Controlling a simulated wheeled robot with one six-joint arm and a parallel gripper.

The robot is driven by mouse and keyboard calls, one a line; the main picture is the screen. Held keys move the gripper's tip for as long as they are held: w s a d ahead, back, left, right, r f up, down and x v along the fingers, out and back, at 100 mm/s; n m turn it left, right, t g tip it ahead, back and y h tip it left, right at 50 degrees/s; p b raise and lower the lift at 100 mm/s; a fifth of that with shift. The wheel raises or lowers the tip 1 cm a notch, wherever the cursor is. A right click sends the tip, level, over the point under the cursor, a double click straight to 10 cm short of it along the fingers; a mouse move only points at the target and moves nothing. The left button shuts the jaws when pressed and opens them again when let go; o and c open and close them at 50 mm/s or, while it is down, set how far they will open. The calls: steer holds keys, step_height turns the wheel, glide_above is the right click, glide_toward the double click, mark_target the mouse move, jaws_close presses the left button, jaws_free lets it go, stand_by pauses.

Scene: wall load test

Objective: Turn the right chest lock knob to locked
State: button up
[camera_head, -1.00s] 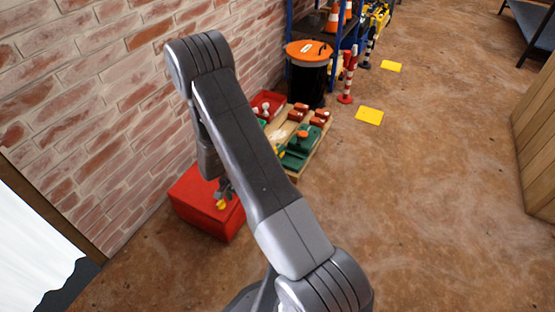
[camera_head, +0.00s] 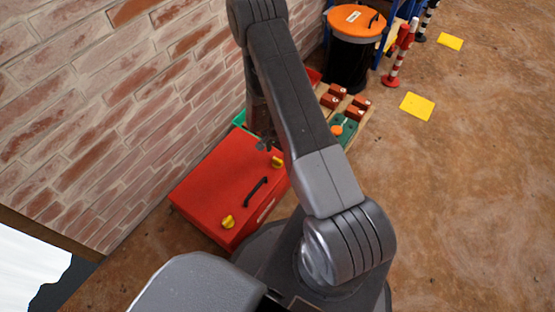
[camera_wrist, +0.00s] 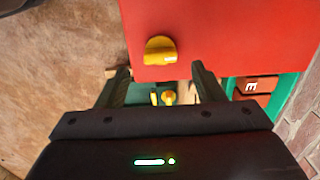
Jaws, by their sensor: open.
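The red chest (camera_head: 215,180) stands by the brick wall, with a black handle (camera_head: 256,191) on its lid. Its right yellow knob (camera_head: 277,162) is at the lid's far right, near my gripper. The other yellow knob (camera_head: 228,222) is at the lid's near edge. My gripper (camera_head: 266,146) is partly hidden by my arm. In the wrist view my gripper (camera_wrist: 163,76) is open and empty, its fingers apart. One yellow knob (camera_wrist: 160,50) on the red lid (camera_wrist: 225,35) shows just past the fingertips, not between them, with a pale mark on it.
Beyond the chest lie a green case (camera_head: 345,130) and red-brown blocks (camera_head: 355,107) on a pallet. A black bin (camera_head: 348,62) with an orange lid and a red-white post (camera_head: 396,62) stand farther back. Open floor lies to the right.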

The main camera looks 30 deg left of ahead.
mark_target(277, 160)
steer(key=shift+f+b, duration=0.4)
steer(key=shift+f, duration=1.9)
steer(key=c, duration=1)
